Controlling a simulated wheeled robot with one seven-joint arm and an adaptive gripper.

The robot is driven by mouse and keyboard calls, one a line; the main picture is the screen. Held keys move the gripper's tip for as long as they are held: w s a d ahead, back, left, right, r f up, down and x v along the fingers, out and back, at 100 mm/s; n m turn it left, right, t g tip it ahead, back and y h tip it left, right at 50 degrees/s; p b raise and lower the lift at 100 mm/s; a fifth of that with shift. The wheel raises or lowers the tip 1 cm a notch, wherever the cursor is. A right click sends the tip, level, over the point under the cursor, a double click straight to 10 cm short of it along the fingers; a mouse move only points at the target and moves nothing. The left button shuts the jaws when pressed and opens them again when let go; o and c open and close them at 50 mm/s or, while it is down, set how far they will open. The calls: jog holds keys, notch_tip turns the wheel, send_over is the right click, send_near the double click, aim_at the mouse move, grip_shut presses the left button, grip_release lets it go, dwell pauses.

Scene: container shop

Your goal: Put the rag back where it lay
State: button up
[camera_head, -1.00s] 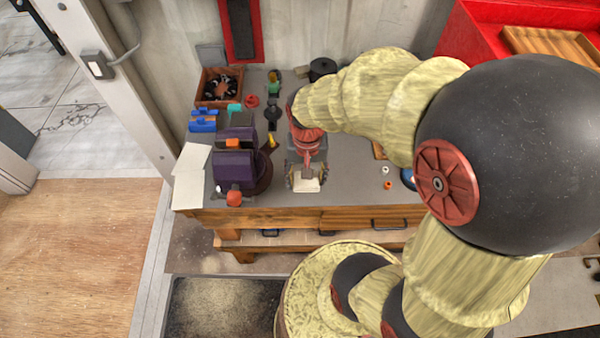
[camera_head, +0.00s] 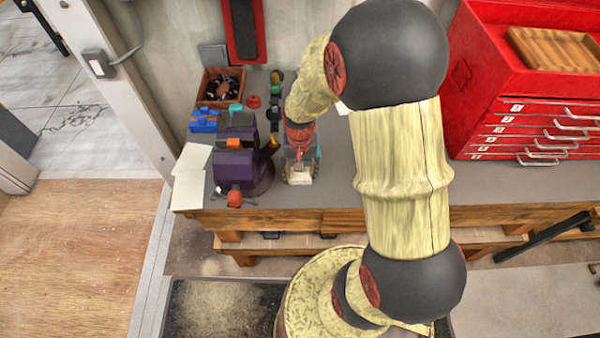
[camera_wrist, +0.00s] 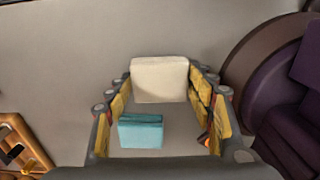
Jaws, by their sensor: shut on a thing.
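The rag, a cream-coloured folded block, shows between my fingertips in the camera_head view (camera_head: 300,176) and in the camera_wrist view (camera_wrist: 160,80). My gripper (camera_head: 299,168) is shut on it, with one finger on each side. My gripper also shows in the camera_wrist view (camera_wrist: 160,92). It is over the workbench (camera_head: 345,192), just right of the purple vise (camera_head: 238,163). I cannot tell whether the rag touches the bench top. A teal block (camera_wrist: 140,131) shows between my fingers in the camera_wrist view, apart from the rag.
The vise (camera_wrist: 285,105) stands close to one finger. White sheets (camera_head: 189,188) lie at the bench's left end. A wooden box (camera_head: 220,87) and blue pieces (camera_head: 204,121) are farther back. A red tool chest (camera_head: 520,100) stands at the right. My arm hides part of the bench.

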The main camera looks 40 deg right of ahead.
jog(key=shift+f, duration=0.15)
jog(key=o, duration=1.1)
notch_tip(320, 180, up, 12)
jog(key=p, duration=0.2)
notch_tip(320, 180, up, 11)
jog(key=n+t, duration=0.2)
jog(key=n, duration=0.1)
send_over(300, 173)
jog(key=s+a, duration=0.3)
jog(key=a, duration=0.3)
jog(key=s+a+r+n+t, duration=0.3)
jog(key=s+a+r, duration=0.3)
jog(key=s+r, duration=0.2)
jog(key=shift+s+n+t, duration=0.3)
jog(key=shift+s+n, duration=0.1)
jog(key=shift+s, duration=0.25)
